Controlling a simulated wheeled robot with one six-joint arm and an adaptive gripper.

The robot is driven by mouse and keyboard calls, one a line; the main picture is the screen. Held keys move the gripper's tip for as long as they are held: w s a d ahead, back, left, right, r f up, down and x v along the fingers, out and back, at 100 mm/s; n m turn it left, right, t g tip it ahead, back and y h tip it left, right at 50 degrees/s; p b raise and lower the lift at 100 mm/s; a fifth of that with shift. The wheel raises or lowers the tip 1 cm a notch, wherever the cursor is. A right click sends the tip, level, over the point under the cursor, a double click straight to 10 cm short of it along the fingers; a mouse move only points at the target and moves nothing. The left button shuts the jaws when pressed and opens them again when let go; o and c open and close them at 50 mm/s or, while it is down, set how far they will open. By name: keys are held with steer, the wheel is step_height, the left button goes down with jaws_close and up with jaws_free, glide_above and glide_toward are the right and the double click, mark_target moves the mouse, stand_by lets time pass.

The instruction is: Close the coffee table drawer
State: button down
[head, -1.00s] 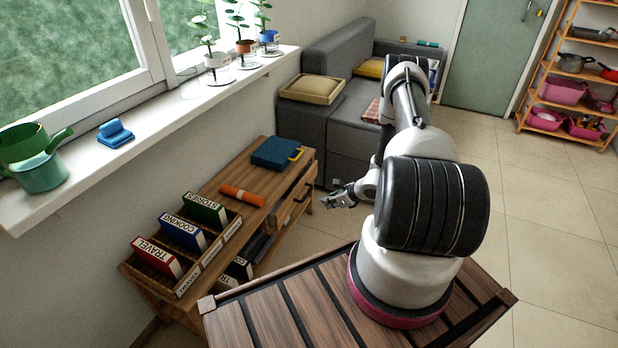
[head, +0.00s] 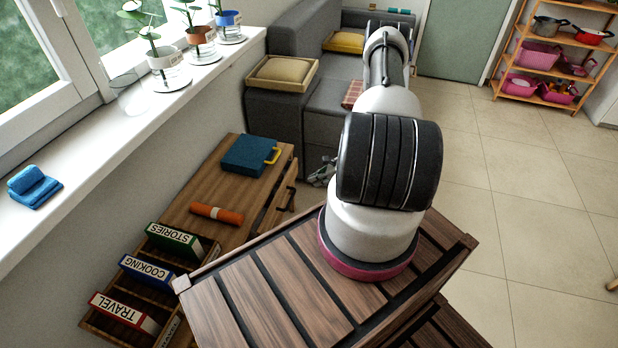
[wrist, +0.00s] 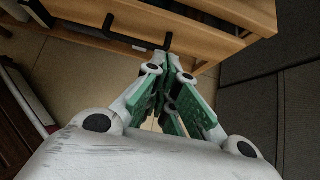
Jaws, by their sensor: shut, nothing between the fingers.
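The wooden coffee table (head: 192,188) stands under the window sill at left in the head view. Its drawer (head: 283,203), with a dark handle, is on the side facing me. In the wrist view the drawer front (wrist: 195,47) and black bar handle (wrist: 133,36) run across the top; how far the drawer stands out I cannot tell. My gripper (head: 322,172) is just right of the drawer side, partly hidden behind my arm. In the wrist view my gripper (wrist: 172,66) is shut and empty, its tips close to the drawer front; contact is unclear.
A blue case (head: 248,156), an orange roll (head: 216,214) and several upright books (head: 146,271) are on the table. A grey sofa (head: 286,113) stands close behind the table and gripper. The tiled floor (head: 510,170) at right is open.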

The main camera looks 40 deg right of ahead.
mark_target(285, 184)
steer(key=shift+w+a+f, duration=0.95)
steer(key=shift+w+a, duration=0.05)
steer(key=shift+w, duration=0.25)
steer(key=shift+w+a+f, duration=0.95)
steer(key=shift+w+a, duration=0.05)
steer(key=shift+w, duration=0.3)
steer(key=shift+w+a+f, duration=0.95)
steer(key=shift+w+a, duration=0.05)
steer(key=shift+w, duration=0.25)
steer(key=shift+w+a, duration=0.75)
steer(key=shift+w, duration=0.3)
